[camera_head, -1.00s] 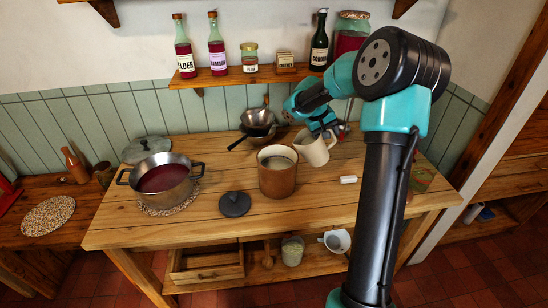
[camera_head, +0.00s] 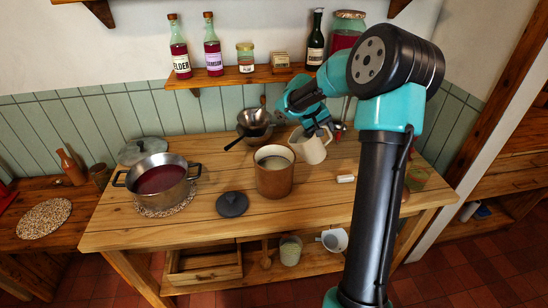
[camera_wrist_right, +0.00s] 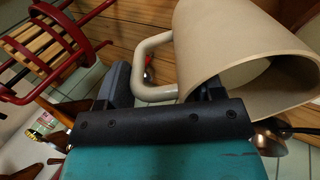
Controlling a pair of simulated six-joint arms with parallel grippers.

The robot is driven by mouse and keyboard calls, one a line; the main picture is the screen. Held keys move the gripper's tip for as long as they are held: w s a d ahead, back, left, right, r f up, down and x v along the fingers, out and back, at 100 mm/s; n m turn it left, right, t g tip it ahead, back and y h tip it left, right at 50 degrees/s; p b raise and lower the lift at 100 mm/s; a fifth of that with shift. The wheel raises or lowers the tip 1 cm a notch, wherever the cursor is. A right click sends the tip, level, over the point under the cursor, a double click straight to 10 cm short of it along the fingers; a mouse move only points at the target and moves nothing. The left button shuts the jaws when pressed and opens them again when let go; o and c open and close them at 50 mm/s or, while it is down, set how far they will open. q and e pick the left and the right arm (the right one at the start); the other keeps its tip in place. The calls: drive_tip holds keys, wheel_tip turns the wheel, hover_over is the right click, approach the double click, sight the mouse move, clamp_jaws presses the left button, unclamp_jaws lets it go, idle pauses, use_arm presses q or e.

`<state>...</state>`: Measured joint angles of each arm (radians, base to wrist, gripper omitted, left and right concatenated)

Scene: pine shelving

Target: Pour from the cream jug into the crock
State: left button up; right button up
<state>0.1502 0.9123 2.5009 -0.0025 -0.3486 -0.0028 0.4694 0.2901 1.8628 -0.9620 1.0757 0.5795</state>
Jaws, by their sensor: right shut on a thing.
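I cannot see the jug's contents. The crock (camera_head: 273,180) is brown, upright and open on the table, with pale contents inside. My left gripper is out of view.
A pot of dark red liquid (camera_head: 160,180) stands left on a woven mat. A dark lid (camera_head: 232,204) lies left of the crock. A strainer and pan (camera_head: 255,122) are behind. A small white block (camera_head: 346,179) lies to the right.

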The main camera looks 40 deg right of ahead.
drive_tip(key=shift+w+a+r+h, duration=0.1)
drive_tip(key=shift+a+r+h, duration=0.1)
drive_tip(key=shift+r, duration=0.2)
drive_tip(key=shift+w+a+r+h, duration=0.1)
drive_tip(key=shift+a+r+h, duration=0.1)
drive_tip(key=shift+r, duration=0.2)
idle(0.4)
drive_tip(key=shift+w+a+r+g, duration=0.15)
drive_tip(key=shift+a+r+g, duration=0.15)
drive_tip(key=shift+r, duration=0.15)
drive_tip(key=shift+w+a+r+h, duration=0.1)
drive_tip(key=shift+a+r+h, duration=0.05)
drive_tip(key=shift+r+h, duration=0.25)
drive_tip(key=shift+f, duration=0.1)
idle(0.4)
